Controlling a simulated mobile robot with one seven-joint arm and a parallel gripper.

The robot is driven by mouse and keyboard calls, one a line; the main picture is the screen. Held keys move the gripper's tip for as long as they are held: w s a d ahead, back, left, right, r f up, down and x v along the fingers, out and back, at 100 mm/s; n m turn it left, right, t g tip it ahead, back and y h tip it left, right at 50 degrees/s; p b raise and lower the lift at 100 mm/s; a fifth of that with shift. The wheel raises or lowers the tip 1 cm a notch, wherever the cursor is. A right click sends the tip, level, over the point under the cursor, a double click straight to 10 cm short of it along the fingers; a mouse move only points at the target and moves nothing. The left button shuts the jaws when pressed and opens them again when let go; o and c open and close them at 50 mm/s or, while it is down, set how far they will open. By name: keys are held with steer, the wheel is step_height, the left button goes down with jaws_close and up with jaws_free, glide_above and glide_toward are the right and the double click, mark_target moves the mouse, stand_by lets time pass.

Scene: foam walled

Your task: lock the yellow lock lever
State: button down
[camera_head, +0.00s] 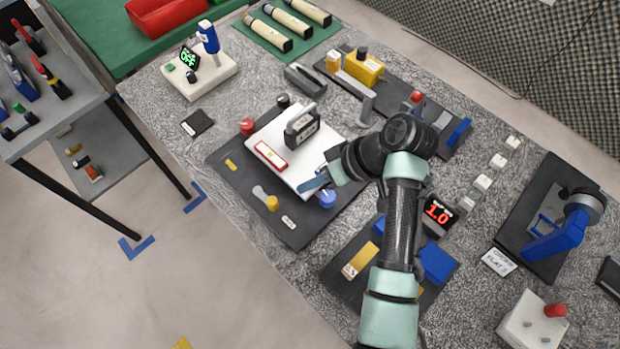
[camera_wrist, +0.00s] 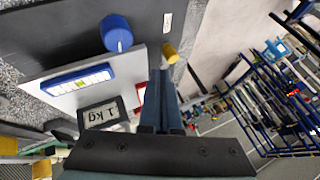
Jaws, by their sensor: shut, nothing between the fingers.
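The yellow lock lever (camera_head: 272,203) is a small yellow knob with a pale grey arm (camera_head: 260,193), low on the dark base plate (camera_head: 293,232). Its yellow knob also shows in the wrist view (camera_wrist: 170,53), just beyond my fingertips. My gripper (camera_head: 306,186) is shut and empty. It hangs over the front edge of the white platform, beside the blue knob (camera_head: 327,198) and up and right of the yellow knob. In the wrist view my fingers (camera_wrist: 160,78) are together. A gap to the lever shows in the head view; its height is unclear.
The white platform (camera_head: 285,185) carries a dark 1 kg weight (camera_head: 301,128) and a red-framed level (camera_head: 270,155). A blue-framed level (camera_wrist: 78,79) shows in the wrist view. A red knob (camera_head: 247,126) stands at the plate's far left.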

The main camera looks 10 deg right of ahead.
mark_target(265, 197)
steer(key=x, duration=0.7)
steer(key=shift+p, duration=0.3)
steer(key=shift+r, duration=0.1)
steer(key=shift+s+a+m+p, duration=0.2)
steer(key=shift+m+p, duration=0.1)
steer(key=shift+p, duration=0.2)
steer(key=shift+s+t, duration=0.1)
steer(key=shift+t, duration=0.2)
